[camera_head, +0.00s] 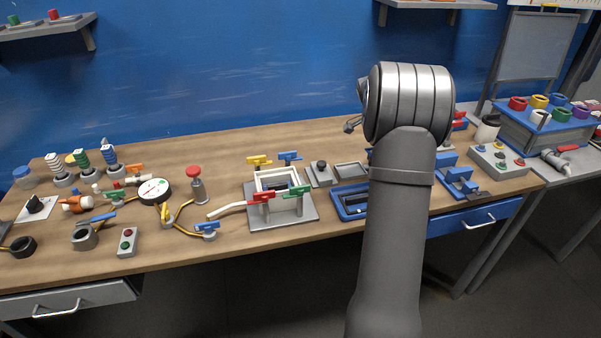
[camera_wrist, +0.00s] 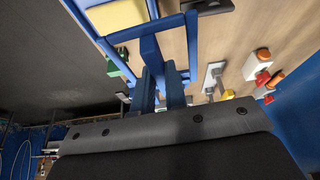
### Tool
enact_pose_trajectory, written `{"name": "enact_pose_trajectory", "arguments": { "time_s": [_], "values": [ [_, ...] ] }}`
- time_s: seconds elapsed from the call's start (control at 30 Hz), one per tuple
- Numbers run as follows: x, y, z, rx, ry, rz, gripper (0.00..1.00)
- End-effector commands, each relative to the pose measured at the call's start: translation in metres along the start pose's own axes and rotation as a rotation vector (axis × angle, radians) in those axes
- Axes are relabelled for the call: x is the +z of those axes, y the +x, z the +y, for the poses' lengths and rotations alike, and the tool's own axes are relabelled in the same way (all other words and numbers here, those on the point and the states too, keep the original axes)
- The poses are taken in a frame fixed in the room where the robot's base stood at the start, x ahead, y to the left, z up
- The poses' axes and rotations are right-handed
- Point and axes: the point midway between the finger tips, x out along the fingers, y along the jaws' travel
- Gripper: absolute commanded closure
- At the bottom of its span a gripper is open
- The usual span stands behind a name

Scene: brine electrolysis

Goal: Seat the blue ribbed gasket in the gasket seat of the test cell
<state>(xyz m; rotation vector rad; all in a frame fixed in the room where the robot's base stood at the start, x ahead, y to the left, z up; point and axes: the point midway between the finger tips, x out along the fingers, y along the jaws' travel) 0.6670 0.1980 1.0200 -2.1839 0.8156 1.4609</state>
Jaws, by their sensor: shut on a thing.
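My gripper (camera_wrist: 160,78) shows in the wrist view with its two fingers close together, shut on a blue part (camera_wrist: 151,47). I cannot make out ribs on this part, so I cannot tell for sure that it is the gasket. In the head view my own arm hides the gripper and what it holds. A pale square frame on a grey base (camera_head: 305,212), with coloured valve handles around it, stands left of my arm and looks like the test cell. I cannot make out its gasket seat clearly.
A blue tray (camera_head: 342,212) with dark slots lies partly behind my arm. A shallow grey tray (camera_head: 350,171) and a grey block with a knob (camera_head: 319,175) stand behind it. A button box (camera_head: 500,161) is at right. Gauge (camera_head: 154,191) and fittings crowd the left.

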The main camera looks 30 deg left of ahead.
Motion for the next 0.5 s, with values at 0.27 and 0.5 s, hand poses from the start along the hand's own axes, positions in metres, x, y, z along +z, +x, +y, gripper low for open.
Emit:
{"name": "enact_pose_trajectory", "arguments": {
  "time_s": [0.27, 0.5],
  "values": [
    [0.029, -0.017, 0.006, -0.154, -0.366, 0.0, 1.0],
    [0.051, -0.03, 0.009, -0.287, -0.683, -0.001, 1.0]
  ]
}}
